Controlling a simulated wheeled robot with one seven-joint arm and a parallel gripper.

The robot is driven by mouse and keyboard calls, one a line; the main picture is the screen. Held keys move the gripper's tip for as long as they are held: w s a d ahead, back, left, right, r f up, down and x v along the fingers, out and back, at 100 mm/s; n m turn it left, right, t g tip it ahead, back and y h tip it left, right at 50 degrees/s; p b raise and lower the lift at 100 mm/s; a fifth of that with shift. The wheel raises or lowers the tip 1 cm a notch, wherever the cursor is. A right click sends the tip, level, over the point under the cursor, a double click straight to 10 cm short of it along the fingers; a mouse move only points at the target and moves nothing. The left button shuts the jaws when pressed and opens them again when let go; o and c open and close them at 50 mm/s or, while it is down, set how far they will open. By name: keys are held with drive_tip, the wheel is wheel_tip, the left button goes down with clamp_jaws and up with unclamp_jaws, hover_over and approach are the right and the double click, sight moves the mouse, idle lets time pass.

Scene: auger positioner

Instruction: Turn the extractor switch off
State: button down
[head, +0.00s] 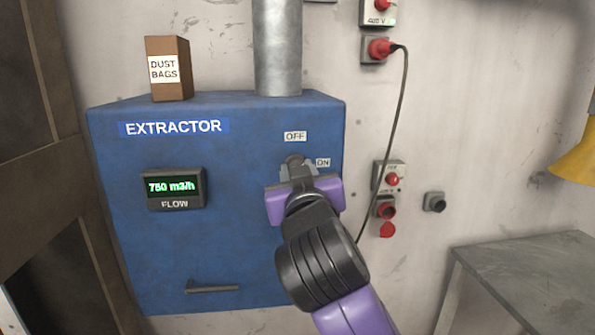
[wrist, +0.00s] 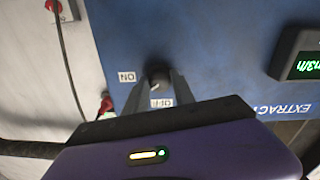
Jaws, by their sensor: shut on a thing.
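The blue extractor cabinet (head: 235,240) fills the middle of the head view. Its dark rotary switch knob (head: 293,160) sits on the front face at the right, below the OFF label (head: 295,136) and to the left of the ON label (head: 323,162). My gripper (head: 298,172) is shut on the knob, hiding much of it. In the wrist view the knob (wrist: 157,72) shows between the two grey fingers, with the ON label (wrist: 127,77) to its left. The flow display (head: 173,187) is lit and reads 750 m3/h.
A dust bags box (head: 171,70) and a metal duct (head: 277,50) stand on top of the cabinet. A cable (head: 400,110) hangs from a red plug right of the cabinet. A grey table (head: 535,265) is at the lower right. A handle (head: 212,289) sticks out low on the cabinet.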

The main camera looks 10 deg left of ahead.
drive_tip(key=n+p, duration=0.2)
drive_tip(key=n, duration=0.8)
drive_tip(key=shift+d+n+y, duration=0.1)
drive_tip(key=shift+n+y, duration=0.2)
idle(0.4)
drive_tip(key=c, duration=1.1)
unclamp_jaws()
drive_tip(key=shift+o, duration=0.2)
drive_tip(key=b+v, duration=0.1)
drive_tip(key=v, duration=0.7)
drive_tip(key=shift+b, duration=0.3)
